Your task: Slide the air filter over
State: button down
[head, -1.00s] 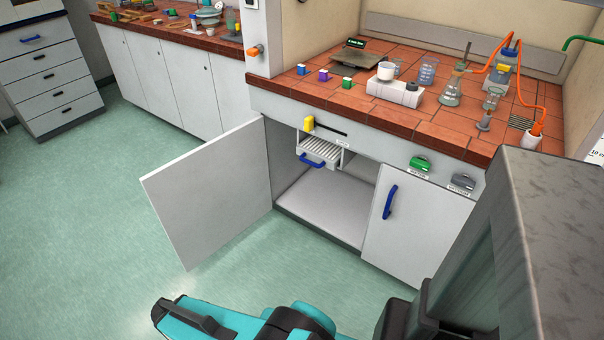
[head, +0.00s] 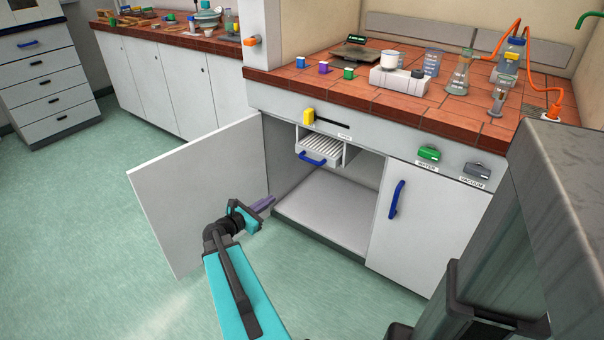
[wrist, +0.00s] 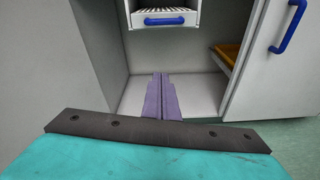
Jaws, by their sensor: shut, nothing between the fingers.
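The air filter (head: 318,151) is a white slatted unit with a blue handle (head: 312,159). It sits high inside the open cabinet under the bench. In the wrist view the filter (wrist: 163,12) shows at the top, its blue handle (wrist: 164,21) facing me. My gripper (head: 268,202) is in front of the cabinet opening, lower than the filter and left of it, apart from it. In the wrist view its purple fingers (wrist: 162,95) are together and empty, pointing into the cabinet below the handle.
The open cabinet door (head: 195,200) stands out left of my gripper. The closed right door (head: 415,222) has a blue handle. A yellow knob (head: 308,116) sits at a slot above the filter. An orange-yellow item (wrist: 229,54) lies inside at right. The cabinet floor (head: 325,205) looks clear.

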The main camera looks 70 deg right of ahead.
jog(key=s+d+r+n+h+b, duration=0.1)
jog(key=s+d+r+n+h, duration=0.1)
jog(key=d+r, duration=0.3)
jog(key=shift+s+d, duration=0.15)
jog(key=shift+s, duration=0.2)
jog(key=b+x, duration=0.2)
jog(key=x, duration=1.2)
jog(key=shift+s, duration=0.1)
